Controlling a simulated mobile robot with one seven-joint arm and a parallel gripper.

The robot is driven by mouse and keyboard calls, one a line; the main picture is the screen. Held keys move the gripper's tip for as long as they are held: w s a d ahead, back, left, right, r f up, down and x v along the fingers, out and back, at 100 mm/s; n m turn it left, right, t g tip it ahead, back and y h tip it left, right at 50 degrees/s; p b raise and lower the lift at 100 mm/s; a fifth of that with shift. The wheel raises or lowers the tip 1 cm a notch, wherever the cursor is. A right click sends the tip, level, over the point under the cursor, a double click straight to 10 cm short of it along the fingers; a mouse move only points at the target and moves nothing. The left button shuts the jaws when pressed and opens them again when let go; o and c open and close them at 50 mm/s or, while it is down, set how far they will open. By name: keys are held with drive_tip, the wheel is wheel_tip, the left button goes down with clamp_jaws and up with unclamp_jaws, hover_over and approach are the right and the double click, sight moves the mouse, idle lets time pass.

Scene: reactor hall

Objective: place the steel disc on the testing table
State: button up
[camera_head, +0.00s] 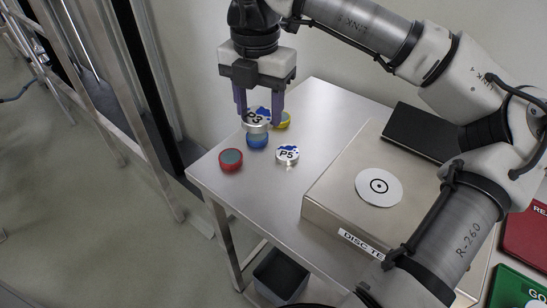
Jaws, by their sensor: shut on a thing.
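My gripper (258,113) points down above the metal table and is shut on a steel disc (255,128) whose top is marked "P3" in blue and white. The disc is just over a blue disc (257,142); I cannot tell whether they touch. A second steel disc (287,156), marked "P5", lies on the table to the right. The likely testing table is a low metal box (337,207) with a partly hidden label "DISC TE". On its top is a white round target (379,187) with a black ring and centre dot.
A red-rimmed disc (231,160) lies near the table's (205,174) left edge, and a yellow one (284,121) is behind the gripper. A black slab (418,135) lies behind the box. Red (527,238) and green (515,288) trays are at right. A dark bin (280,277) stands below.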

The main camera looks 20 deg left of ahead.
sight(259, 113)
wheel_tip(259, 113, down, 16)
drive_tip(key=p, duration=0.2)
drive_tip(key=shift+w+f+p, duration=0.1)
drive_tip(key=shift+f+p, duration=0.1)
drive_tip(key=shift+p, duration=0.15)
drive_tip(key=shift+f, duration=0.2)
drive_tip(key=shift+f, duration=0.15)
drive_tip(key=o, duration=1.2)
drive_tip(key=shift+r, duration=0.3)
wheel_tip(259, 113, up, 12)
drive_tip(key=b, duration=0.2)
